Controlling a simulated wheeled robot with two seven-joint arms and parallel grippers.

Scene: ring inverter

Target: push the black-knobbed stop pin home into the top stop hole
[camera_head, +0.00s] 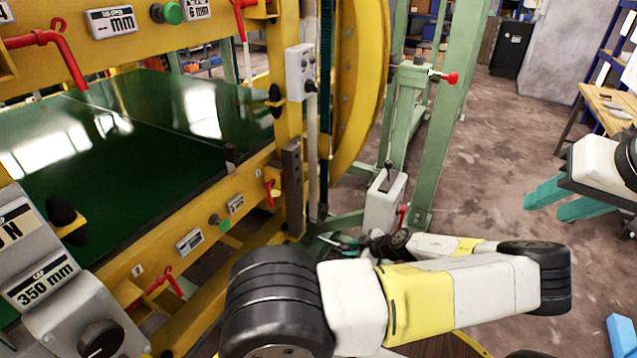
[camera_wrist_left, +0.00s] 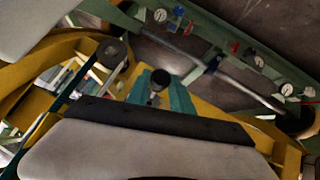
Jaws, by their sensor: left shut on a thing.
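My left gripper (camera_head: 340,243) reaches low beside the green post's foot in the head view, and my own arm partly covers it. In the left wrist view its teal fingers (camera_wrist_left: 158,97) are shut on the stop pin, whose black knob (camera_wrist_left: 160,79) shows between them. The pin's far end is hidden, so I cannot tell how deep it sits in anything. The top stop hole cannot be made out in either view. My right gripper (camera_head: 548,206) is at the right, its two teal fingers apart and empty above the floor.
The yellow ring frame (camera_head: 362,85) and green posts (camera_head: 450,130) stand close to my left arm. A grey lever box (camera_head: 384,200) is just behind the left gripper. A green conveyor bed (camera_head: 150,130) fills the left. Open floor (camera_head: 500,150) lies at the right.

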